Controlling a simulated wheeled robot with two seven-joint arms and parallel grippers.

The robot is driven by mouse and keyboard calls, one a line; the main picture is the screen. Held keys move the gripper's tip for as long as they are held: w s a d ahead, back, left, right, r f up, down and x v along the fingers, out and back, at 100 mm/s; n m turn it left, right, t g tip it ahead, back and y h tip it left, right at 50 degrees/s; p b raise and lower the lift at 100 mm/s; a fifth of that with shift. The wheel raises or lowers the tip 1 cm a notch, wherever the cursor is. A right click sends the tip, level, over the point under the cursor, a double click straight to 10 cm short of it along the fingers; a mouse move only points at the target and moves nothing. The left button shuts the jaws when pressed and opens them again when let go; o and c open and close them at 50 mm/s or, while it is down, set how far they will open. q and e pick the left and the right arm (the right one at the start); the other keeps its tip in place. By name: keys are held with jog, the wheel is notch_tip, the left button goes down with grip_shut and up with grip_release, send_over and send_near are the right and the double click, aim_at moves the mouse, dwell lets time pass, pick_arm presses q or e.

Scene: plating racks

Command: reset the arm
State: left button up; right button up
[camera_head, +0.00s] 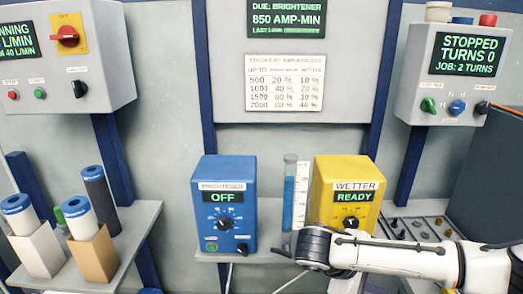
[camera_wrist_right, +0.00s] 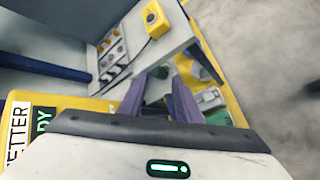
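My right arm (camera_head: 400,258) comes in from the right in the head view and reaches across in front of the yellow wetter box (camera_head: 345,185). Its dark joint (camera_head: 312,246) is by the lower left of that box. The wetter box (camera_wrist_right: 70,103) shows close by on the left there. My left arm and gripper are not in view.
The blue brightener box (camera_head: 227,210), reading OFF, and a cylinder of blue liquid (camera_head: 288,195) stand on the shelf left of my arm. A left shelf (camera_head: 140,225) holds filter cartridges. A panel with a yellow button box (camera_wrist_right: 156,19) is beyond the fingers.

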jog(key=s+d+m+g+h, duration=0.1)
jog(key=s+d+m+g, duration=0.1)
jog(key=d, duration=0.9)
jog(key=s+a+f+t+y, duration=0.1)
jog(key=s+a+f+y, duration=0.3)
jog(key=a+f, duration=0.3)
jog(key=s+a+f+t+y, duration=0.1)
jog(key=s+a+f+y, duration=0.3)
jog(key=f, duration=0.5)
jog(key=s+a+f+t+y, duration=0.1)
jog(key=s+a+f+y, duration=0.25)
jog(key=a+f, duration=0.5)
jog(key=s+d+m+t, duration=0.1)
jog(key=s+d+t, duration=0.3)
jog(key=s+d, duration=0.7)
jog(key=w+a+m+y, duration=0.1)
jog(key=a+m, duration=0.4)
jog(key=a, duration=0.6)
jog(key=shift+w+a+r+t, duration=0.15)
jog(key=shift+w+a+t, duration=0.2)
jog(key=shift+w+t, duration=0.1)
